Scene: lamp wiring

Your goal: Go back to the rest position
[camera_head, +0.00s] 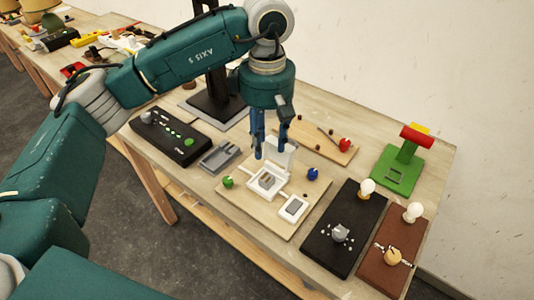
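My teal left arm comes in from the left and bends down over the wooden table (318,97). My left gripper (270,148) points down with its two blue fingers apart. Nothing shows between them. It is above a light wooden board (240,206), close to the raised lid of a white box (279,157); I cannot tell whether it touches the lid. The open box (266,184) has small grey parts inside. My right gripper is not in view.
The board also bears a green knob (228,182), a blue knob (312,174) and a white switch (293,208). A black panel (175,139) lies left. Bulb boards, black (322,247) and brown (375,272), and a green stand (401,168) are right. A wall stands behind.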

